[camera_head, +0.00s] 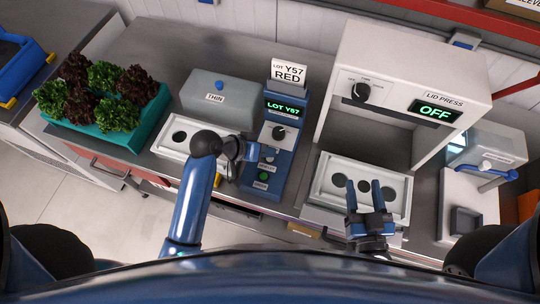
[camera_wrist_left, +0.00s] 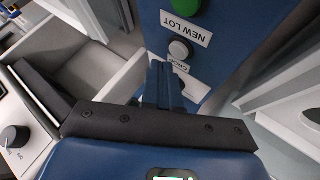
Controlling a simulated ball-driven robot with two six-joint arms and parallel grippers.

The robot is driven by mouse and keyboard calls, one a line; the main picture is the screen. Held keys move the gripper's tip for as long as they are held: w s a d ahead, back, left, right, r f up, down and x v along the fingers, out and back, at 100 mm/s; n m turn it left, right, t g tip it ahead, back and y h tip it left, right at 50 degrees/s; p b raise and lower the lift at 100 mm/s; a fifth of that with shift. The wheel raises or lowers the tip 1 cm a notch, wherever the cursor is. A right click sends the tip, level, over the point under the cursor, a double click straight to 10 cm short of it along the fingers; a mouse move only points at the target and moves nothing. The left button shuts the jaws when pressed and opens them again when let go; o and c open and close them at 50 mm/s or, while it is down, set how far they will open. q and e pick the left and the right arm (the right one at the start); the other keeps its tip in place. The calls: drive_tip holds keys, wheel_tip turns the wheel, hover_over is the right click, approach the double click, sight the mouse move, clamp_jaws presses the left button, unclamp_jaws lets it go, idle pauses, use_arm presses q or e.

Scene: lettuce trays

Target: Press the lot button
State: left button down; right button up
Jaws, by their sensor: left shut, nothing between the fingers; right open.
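A blue lot console (camera_head: 283,155) stands at centre with a green "LOT Y57" display (camera_head: 285,108) and a black knob. A green button (camera_wrist_left: 187,6) sits beside a "NEW LOT" label (camera_wrist_left: 186,28) at the top of the left wrist view. It also shows low on the console in the head view (camera_head: 262,176). A pale button (camera_wrist_left: 180,50) with a smaller label sits below it in the wrist view. My left gripper (camera_head: 250,150) is shut and empty at the console's left side, its tips close to the pale button; contact cannot be told. My right gripper (camera_head: 366,186) is open and empty over a white tray.
A lid press (camera_head: 398,60) reading "OFF" stands right of the console, with a holed white tray (camera_head: 325,188) before it. A grey "THIN" box (camera_head: 243,92) stands left. A teal tray (camera_head: 152,122) of lettuces is further left. A small dispenser (camera_head: 490,150) is far right.

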use_arm(q)
drive_tip(key=shift+r, duration=0.1)
use_arm(e)
drive_tip(key=shift+r, duration=0.1)
use_arm(q)
wheel_tip(320, 180, up, 5)
drive_tip(key=p, duration=0.5)
use_arm(e)
wheel_tip(320, 180, up, 5)
drive_tip(key=shift+f, duration=0.1)
idle(0.4)
use_arm(q)
drive_tip(key=w+a+r+n+t+y, duration=0.1)
drive_tip(key=w+a+r+n+t, duration=0.1)
drive_tip(key=w+a+r+t, duration=0.4)
drive_tip(key=s+a+n+t+y+b, duration=0.2)
drive_tip(key=a+t+y+b, duration=0.1)
drive_tip(key=a+t, duration=0.3)
drive_tip(key=s+a+f+t+y+b, duration=0.1)
drive_tip(key=s+a+f+y+b, duration=0.1)
drive_tip(key=s, duration=0.7)
drive_tip(key=s+a+f+t+y+b, duration=0.1)
drive_tip(key=s+a+f+b, duration=0.3)
drive_tip(key=s, duration=0.6)
drive_tip(key=shift+a+y, duration=0.7)
drive_tip(key=shift+a, duration=0.5)
use_arm(e)
wheel_tip(320, 180, down, 9)
drive_tip(key=shift+f, duration=0.1)
